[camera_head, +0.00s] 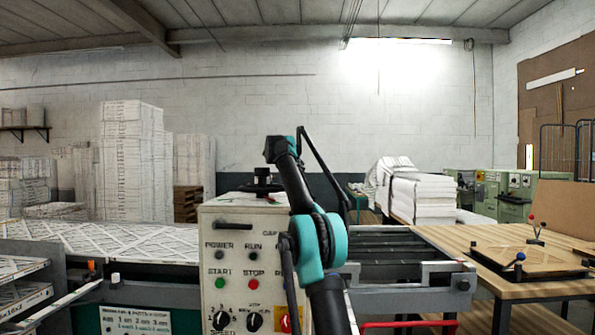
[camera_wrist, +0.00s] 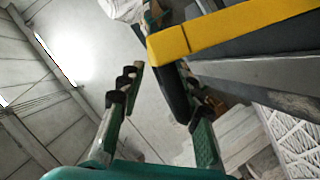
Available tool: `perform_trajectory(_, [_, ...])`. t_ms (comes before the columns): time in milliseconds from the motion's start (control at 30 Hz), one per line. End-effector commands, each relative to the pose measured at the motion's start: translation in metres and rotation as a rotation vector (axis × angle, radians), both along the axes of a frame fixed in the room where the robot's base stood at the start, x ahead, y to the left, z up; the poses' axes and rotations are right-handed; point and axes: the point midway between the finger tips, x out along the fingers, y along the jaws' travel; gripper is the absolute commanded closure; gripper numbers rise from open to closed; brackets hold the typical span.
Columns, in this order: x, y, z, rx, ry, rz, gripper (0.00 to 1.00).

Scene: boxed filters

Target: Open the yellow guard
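The yellow guard shows in the wrist view as a flat yellow bar (camera_wrist: 235,33). It runs from the upper right to a squared end near the top middle, with dark grey metal below it. My gripper (camera_wrist: 160,68) is open, with one finger left of the bar's end and the other just below it. Nothing is clearly held, and I cannot tell whether a finger touches the bar. In the head view my arm rises in front of the machine's control panel (camera_head: 235,262). I cannot make out the guard or the fingertips there.
A conveyor bed with white lattice-faced filters (camera_head: 100,247) lies left of the panel. A dark metal frame (camera_head: 400,272) and a red bar (camera_head: 408,324) are to its right. A wooden table (camera_head: 470,245) stands farther right. Stacked boxes (camera_head: 132,160) stand at the back left.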

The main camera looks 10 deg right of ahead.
Motion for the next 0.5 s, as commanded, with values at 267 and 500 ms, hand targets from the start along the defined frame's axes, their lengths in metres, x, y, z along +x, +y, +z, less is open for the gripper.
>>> perform_trajectory(267, [-0.037,0.023,0.013,-0.001,-0.001,0.002,0.69])
perform_trajectory(500, [-0.068,0.043,0.024,-0.001,-0.001,0.002,0.69])
